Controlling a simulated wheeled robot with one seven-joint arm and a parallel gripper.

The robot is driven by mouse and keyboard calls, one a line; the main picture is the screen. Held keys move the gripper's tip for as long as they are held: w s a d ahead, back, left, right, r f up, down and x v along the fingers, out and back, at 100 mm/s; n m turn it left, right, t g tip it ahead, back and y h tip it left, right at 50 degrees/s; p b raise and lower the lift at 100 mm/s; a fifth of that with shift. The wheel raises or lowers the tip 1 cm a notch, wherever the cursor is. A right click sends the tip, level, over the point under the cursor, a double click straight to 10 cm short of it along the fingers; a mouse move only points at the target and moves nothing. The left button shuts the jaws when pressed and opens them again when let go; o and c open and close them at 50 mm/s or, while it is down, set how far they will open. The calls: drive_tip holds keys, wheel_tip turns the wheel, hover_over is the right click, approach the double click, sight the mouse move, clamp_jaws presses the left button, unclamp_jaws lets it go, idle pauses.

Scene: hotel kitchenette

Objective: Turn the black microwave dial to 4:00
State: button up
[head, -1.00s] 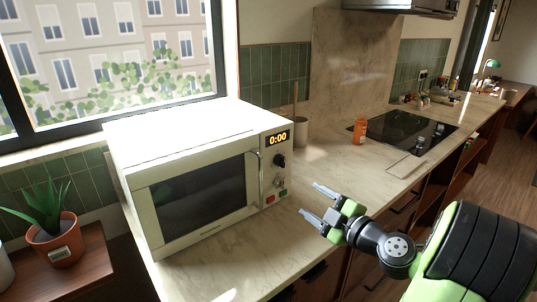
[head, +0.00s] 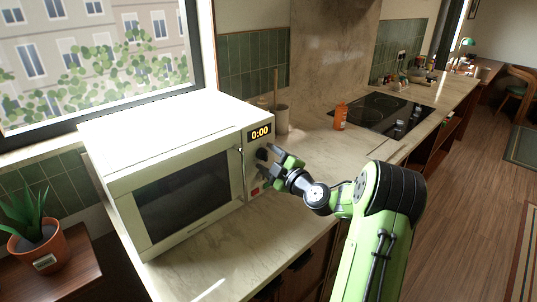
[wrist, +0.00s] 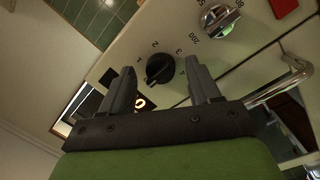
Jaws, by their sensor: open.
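The cream microwave (head: 160,115) stands on the counter with its door shut, and its display (head: 260,132) reads 0:00. The black dial (wrist: 160,68) shows in the wrist view on the cream panel, with numbers around it, among them 1, 2, 3 and 4. In the head view the dial (head: 262,154) is small and partly beside my gripper's fingers. My gripper (head: 270,158) is open at the panel's front. In the wrist view my gripper (wrist: 162,85) has one finger on each side of the dial; I cannot tell if either touches it.
A silver knob (wrist: 220,20) and a red button (wrist: 283,7) are on the same panel. The metal door handle (wrist: 285,84) sticks out close by. An orange bottle (head: 340,117) and a utensil crock (head: 281,118) stand behind on the counter.

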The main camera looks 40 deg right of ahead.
drive_tip(key=shift+w, duration=0.15)
drive_tip(key=c, duration=1)
drive_tip(key=shift+f, duration=0.1)
